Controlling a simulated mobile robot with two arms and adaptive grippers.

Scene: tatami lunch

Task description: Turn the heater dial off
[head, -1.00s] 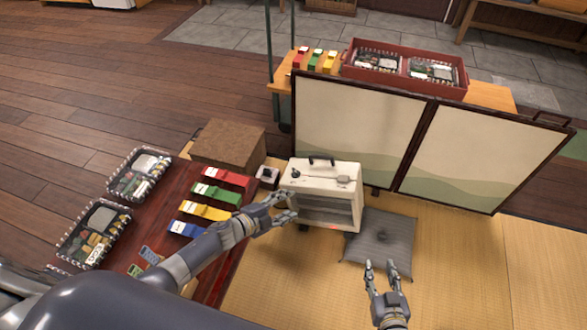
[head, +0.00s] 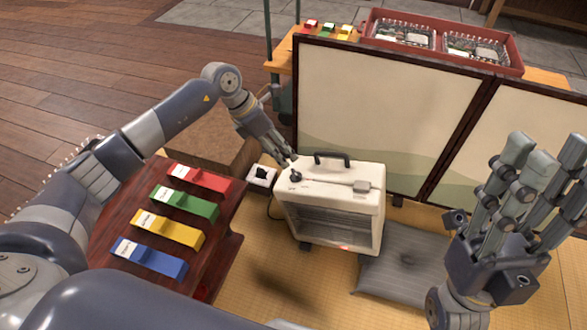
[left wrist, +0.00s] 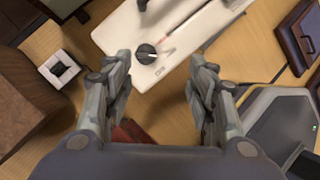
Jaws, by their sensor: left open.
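The white heater (head: 335,209) stands on the tatami in front of the folding screen. Its round dark dial (head: 295,176) is on the left end of its top, and a reddish glow shows low on its front. In the left wrist view the dial (left wrist: 146,53) lies ahead, between the two fingertips and beyond them. My left gripper (head: 286,160) is open just above and behind the dial; I cannot tell whether it touches it. My right gripper (head: 525,195) is raised at the right over the grey cushion, fingers pointing up and spread.
A small switch box (head: 262,176) sits left of the heater, by a brown box (head: 205,140). A low red table (head: 130,205) holds coloured blocks. The folding screen (head: 375,110) stands close behind the heater. A grey cushion (head: 400,268) lies at its right.

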